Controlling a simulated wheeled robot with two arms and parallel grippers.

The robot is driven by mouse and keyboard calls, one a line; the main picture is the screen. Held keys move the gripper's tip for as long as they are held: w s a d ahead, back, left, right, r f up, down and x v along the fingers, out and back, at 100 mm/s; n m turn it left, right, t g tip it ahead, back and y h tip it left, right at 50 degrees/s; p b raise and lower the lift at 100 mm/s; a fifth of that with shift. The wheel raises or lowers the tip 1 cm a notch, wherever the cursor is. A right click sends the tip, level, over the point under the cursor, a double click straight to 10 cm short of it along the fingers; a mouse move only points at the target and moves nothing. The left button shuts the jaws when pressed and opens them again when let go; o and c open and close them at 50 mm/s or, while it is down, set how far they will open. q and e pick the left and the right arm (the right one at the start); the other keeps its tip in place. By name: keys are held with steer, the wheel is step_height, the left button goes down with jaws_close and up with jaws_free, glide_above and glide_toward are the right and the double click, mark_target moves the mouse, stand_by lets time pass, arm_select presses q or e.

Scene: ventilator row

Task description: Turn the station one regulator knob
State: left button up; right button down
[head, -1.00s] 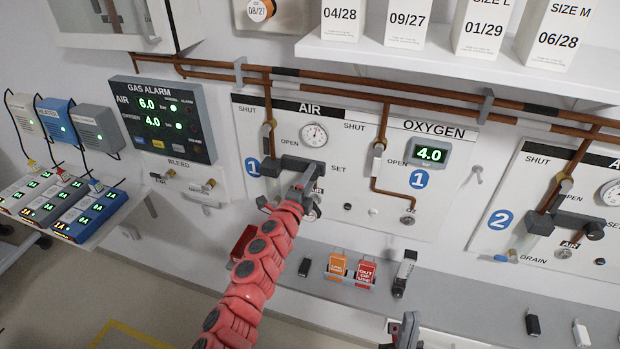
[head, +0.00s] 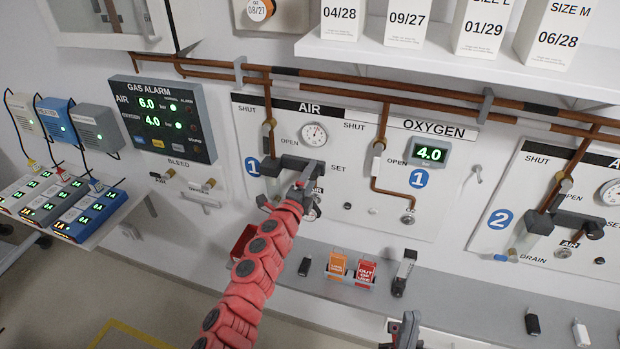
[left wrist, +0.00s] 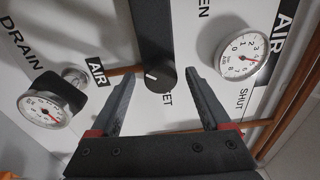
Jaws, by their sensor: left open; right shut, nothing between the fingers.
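The station one AIR panel (head: 247,115) is on the wall, with a dial gauge (head: 314,134) that also shows in the left wrist view (left wrist: 243,58). A dark regulator body (head: 290,164) sits below the gauge. In the left wrist view its round black knob (left wrist: 161,80) with a white mark lies between the fingertips. My left gripper (left wrist: 162,74) is open, one finger on each side of the knob; I cannot tell whether they touch it. In the head view the gripper (head: 304,181) hides the knob. My right gripper (head: 404,335) is shut and empty at the bottom edge.
A second dial gauge (left wrist: 48,103) is left of the knob in the left wrist view. A shelf ledge (head: 430,283) below the panel holds orange and red tags (head: 364,272). Copper pipes (head: 340,85) run above. The station one OXYGEN panel (head: 445,200) is to the right.

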arm_select(q)
steer(key=shift+s+a, duration=0.1)
steer(key=shift+s+a, duration=0.2)
steer(key=shift+s, duration=0.05)
steer(key=b+v, duration=0.3)
steer(key=v, duration=1.3)
steer(key=shift+s+b, duration=0.3)
steer(key=shift+f, duration=0.1)
